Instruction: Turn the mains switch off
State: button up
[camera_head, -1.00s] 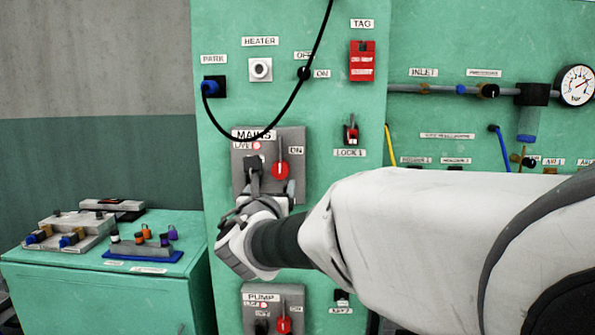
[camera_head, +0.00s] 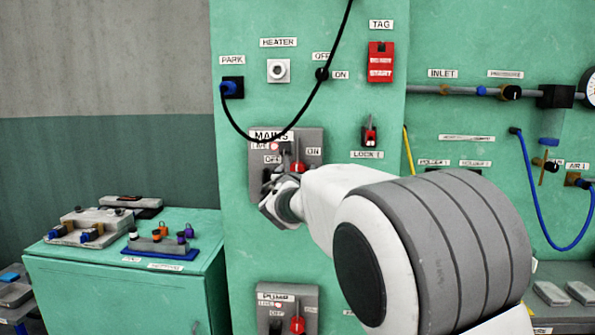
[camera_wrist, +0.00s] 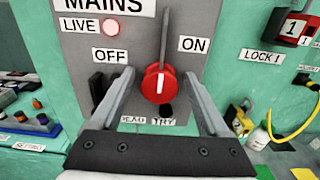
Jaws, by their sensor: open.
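The mains switch is a red round knob (camera_wrist: 158,85) with a white mark and a thin grey bar rising from it. It sits on a grey box (camera_wrist: 80,50) between an OFF label on the left and an ON label on the right; the mark and bar point up, between the labels. The LIVE lamp (camera_wrist: 110,27) glows pink-red. My gripper (camera_wrist: 157,76) is open, one finger left and one right of the knob in the wrist view; contact cannot be told.
A lock (camera_head: 369,132) hangs to the right and the pump switch (camera_head: 297,325) is below. A green cabinet (camera_head: 110,290) with small parts on top stands at left.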

grip_shut()
dwell(0.3)
dwell(1.1)
